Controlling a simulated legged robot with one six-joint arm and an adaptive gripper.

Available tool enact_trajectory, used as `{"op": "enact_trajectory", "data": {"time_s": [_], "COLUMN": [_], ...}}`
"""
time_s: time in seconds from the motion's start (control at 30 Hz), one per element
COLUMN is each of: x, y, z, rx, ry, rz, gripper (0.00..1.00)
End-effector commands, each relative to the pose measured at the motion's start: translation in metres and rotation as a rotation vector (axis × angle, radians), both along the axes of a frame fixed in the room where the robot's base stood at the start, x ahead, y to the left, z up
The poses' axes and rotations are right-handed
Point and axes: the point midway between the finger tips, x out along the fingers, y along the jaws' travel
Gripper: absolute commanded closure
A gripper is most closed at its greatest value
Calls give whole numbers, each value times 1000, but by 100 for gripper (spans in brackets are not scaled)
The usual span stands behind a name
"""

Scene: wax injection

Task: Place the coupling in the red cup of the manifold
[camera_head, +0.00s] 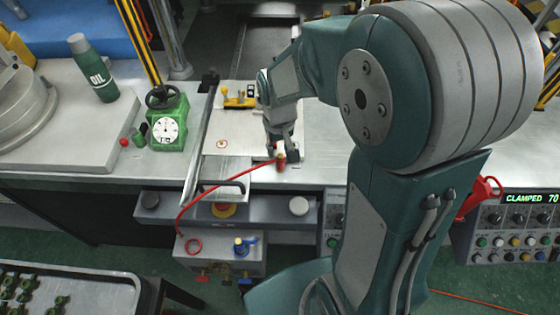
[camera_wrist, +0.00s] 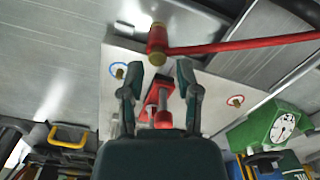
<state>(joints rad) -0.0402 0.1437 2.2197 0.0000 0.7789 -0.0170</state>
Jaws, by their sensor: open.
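The coupling (camera_head: 281,163), red with a brass end and a red hose attached, is at the front edge of the worktop. In the wrist view, the coupling (camera_wrist: 157,38) lies just beyond my fingertips, between their lines and apart from them. My gripper (camera_wrist: 158,68) is open and empty. In the head view my gripper (camera_head: 283,153) is low over the worktop, right behind the coupling. The manifold (camera_head: 220,265) is the grey box below the worktop's front. Its red cup (camera_head: 193,246) shows as a red ring at the left. A blue fitting (camera_head: 240,246) stands at its right.
A steel plate on the worktop bears a red-ringed port (camera_wrist: 236,101), a blue-ringed port (camera_wrist: 118,70) and a red clamp (camera_wrist: 155,92). A green gauge (camera_head: 167,125) and an oil bottle (camera_head: 93,68) stand left. The hose (camera_head: 215,187) hangs down toward the manifold's left side.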

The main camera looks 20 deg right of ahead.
Motion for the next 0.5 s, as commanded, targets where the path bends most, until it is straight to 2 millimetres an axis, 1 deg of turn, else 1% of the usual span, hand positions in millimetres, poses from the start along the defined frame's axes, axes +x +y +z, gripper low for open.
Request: {"op": "enact_trajectory", "data": {"time_s": [0.13, 0.3, 0.4, 0.5], "x": [-1, -2, -1, -1], "y": [-1, -2, -2, -2], "z": [-15, -42, -51, -54], "rx": [0, 0, 0, 0], "ry": [3, 5, 2, 0], "rz": [-1, -1, -1, 0], "gripper": [57, 57, 57, 57]}}
